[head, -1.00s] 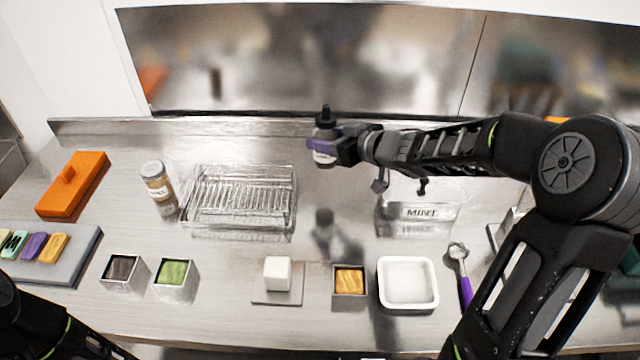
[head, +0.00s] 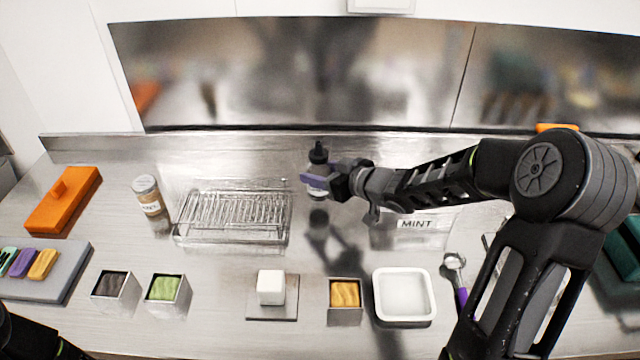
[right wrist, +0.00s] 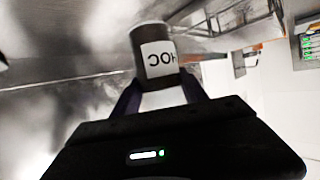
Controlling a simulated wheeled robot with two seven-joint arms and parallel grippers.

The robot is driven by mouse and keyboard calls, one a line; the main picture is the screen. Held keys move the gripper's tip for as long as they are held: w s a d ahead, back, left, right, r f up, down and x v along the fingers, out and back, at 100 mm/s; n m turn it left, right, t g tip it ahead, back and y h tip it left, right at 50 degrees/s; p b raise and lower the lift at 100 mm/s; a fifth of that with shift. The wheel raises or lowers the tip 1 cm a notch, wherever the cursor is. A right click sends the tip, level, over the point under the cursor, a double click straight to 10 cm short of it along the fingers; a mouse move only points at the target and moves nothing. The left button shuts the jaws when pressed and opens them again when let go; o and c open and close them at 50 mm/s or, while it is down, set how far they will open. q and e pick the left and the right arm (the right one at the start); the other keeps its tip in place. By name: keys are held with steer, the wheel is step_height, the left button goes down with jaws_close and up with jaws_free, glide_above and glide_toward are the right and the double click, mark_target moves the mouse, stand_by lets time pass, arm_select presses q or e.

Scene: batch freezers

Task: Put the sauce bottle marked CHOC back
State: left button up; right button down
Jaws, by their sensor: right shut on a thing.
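The sauce bottle marked CHOC (head: 318,188) is dark with a black nozzle cap and stands upright in my right gripper (head: 322,182). The gripper is shut around its body. The bottle is at the back middle of the steel counter, and its reflection shows below it, apart from its base by a small gap. In the right wrist view the bottle (right wrist: 153,52) sits between the fingers, with part of its white label, "HOC", upside down. My left gripper is out of view; only a dark part of my left arm shows at the bottom left.
A wire rack tray (head: 235,240) lies left of the bottle, with a tan labelled bottle (head: 148,195) beyond it. A clear MINT container (head: 415,240) stands to the right. Small tubs, a white dish (head: 403,318) and a scoop (head: 455,262) line the front. The back wall edge is close behind.

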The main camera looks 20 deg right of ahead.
steer(key=shift+f, duration=1.8)
steer(key=shift+f+b, duration=0.2)
steer(key=shift+b, duration=0.1)
steer(key=c, duration=0.6)
jaws_free()
steer(key=shift+r, duration=0.1)
steer(key=shift+r, duration=0.15)
steer(key=p+v, duration=0.1)
steer(key=v, duration=1.1)
